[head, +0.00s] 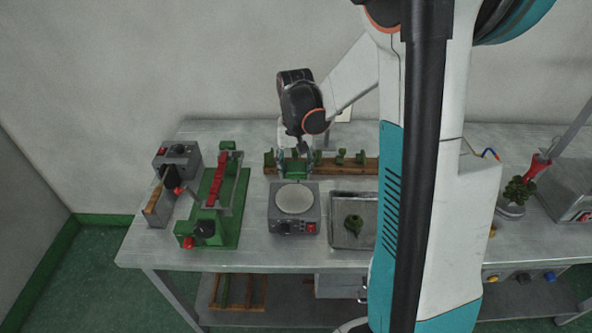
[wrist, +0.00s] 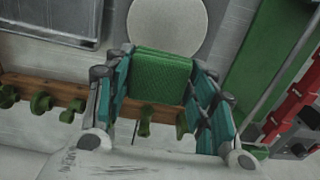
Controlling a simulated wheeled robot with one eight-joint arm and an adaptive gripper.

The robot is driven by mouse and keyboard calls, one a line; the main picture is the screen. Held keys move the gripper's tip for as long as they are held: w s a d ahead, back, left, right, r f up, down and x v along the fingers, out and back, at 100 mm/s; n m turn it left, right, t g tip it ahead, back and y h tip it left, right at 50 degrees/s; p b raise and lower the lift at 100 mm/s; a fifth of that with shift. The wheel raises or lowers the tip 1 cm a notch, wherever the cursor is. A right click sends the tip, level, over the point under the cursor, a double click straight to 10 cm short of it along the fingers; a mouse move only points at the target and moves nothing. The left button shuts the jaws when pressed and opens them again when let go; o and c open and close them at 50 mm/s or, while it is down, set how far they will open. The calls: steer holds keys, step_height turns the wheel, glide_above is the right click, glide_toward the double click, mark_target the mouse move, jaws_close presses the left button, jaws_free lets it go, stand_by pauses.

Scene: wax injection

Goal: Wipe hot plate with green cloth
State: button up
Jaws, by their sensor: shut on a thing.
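My gripper (wrist: 160,85) is shut on the green cloth (wrist: 159,75), which sits folded between the teal fingers in the wrist view. In the head view my gripper (head: 296,163) is at the back of the table, behind the hot plate, with the green cloth (head: 296,170) low between its fingers. The hot plate (head: 280,222) is a grey box with a round pale top (head: 295,200) and a red switch at the front. In the wrist view the round top (wrist: 167,22) lies just beyond the cloth. I cannot tell whether the cloth touches anything below.
A wooden rack (head: 367,166) with green pieces runs along the back. A green-based press with a red bar (head: 222,180) and a grey control box (head: 180,160) stand left. A metal tray (head: 340,240) with a green piece is right of the hot plate.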

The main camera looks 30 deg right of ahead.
steer(key=shift+r+p, duration=0.65)
steer(key=shift+r, duration=0.6)
